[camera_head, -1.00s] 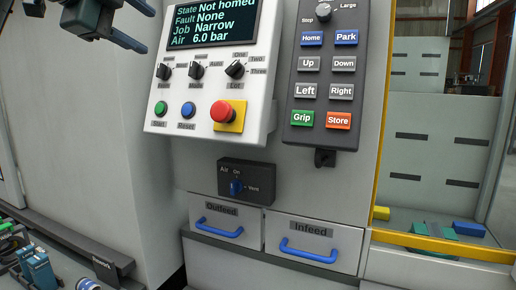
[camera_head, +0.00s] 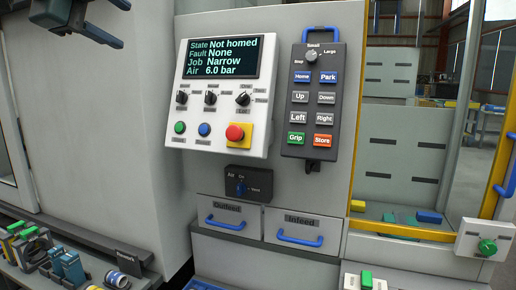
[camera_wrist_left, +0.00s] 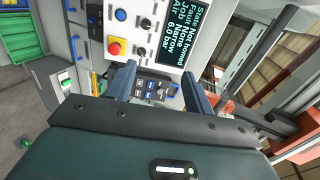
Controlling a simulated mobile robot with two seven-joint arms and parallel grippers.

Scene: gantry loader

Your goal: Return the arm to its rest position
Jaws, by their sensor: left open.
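My left gripper (camera_head: 112,20) is at the upper left of the head view, partly cut off by the top edge. It is open and empty, in front of a plain grey wall and left of the control panel (camera_head: 263,137). In the left wrist view the two dark fingers (camera_wrist_left: 158,80) stand apart, with the panel and the dark button pendant (camera_wrist_left: 154,88) beyond them. The panel screen (camera_head: 218,57) reads Not homed, Fault None, Job Narrow, Air 6.0 bar. My right gripper is in neither view.
The button pendant (camera_head: 311,105) hangs right of the panel. Below are an air valve (camera_head: 243,183) and two drawers, Outfeed (camera_head: 227,214) and Infeed (camera_head: 305,229). A yellow-framed opening is at the right. Tools and parts lie on a ledge at lower left.

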